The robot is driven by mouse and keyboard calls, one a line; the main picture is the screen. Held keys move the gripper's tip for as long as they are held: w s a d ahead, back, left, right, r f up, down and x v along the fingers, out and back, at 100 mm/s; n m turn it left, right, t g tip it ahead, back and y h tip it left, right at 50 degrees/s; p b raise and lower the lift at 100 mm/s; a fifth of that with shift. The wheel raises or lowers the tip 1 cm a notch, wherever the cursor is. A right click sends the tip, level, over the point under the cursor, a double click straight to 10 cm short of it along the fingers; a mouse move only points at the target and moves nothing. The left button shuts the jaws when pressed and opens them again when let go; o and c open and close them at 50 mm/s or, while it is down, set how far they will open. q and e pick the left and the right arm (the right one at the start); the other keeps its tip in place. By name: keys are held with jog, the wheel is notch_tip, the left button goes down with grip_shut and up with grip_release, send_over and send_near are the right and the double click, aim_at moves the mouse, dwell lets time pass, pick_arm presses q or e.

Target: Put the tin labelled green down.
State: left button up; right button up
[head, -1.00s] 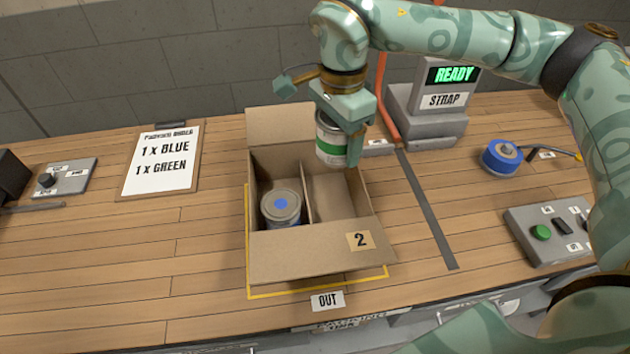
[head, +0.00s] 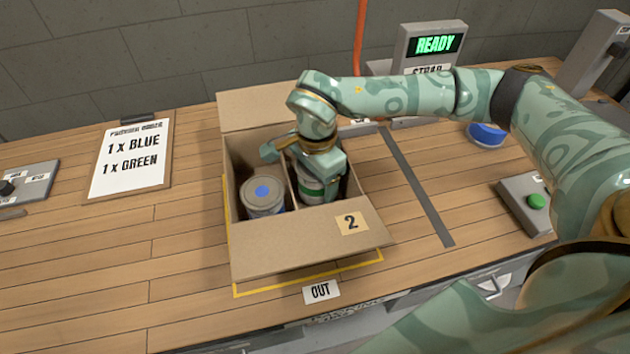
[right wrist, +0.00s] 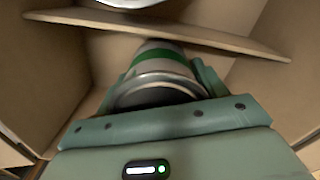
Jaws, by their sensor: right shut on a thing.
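The tin labelled green (head: 312,187) is a grey tin with a green band. It is inside the right compartment of the open cardboard box (head: 300,246). My right gripper (head: 322,180) is shut on it from above. The right wrist view also shows the tin (right wrist: 160,72) between the fingers, beside the cardboard divider (right wrist: 170,32). Whether its base touches the box floor is hidden. A tin with a blue dot (head: 263,195) stands upright in the left compartment. My left gripper is not in view.
The box stands within a yellow outline at the OUT label (head: 321,291). An order sheet (head: 131,158) reads 1 x BLUE, 1 x GREEN. A strap machine (head: 432,45) showing READY is behind right. A button box (head: 527,203) is at right.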

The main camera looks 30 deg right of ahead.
jog(key=shift+f, duration=0.4)
jog(key=shift+r, duration=0.1)
jog(key=o, duration=1.2)
notch_tip(320, 180, up, 12)
jog(key=p, duration=0.3)
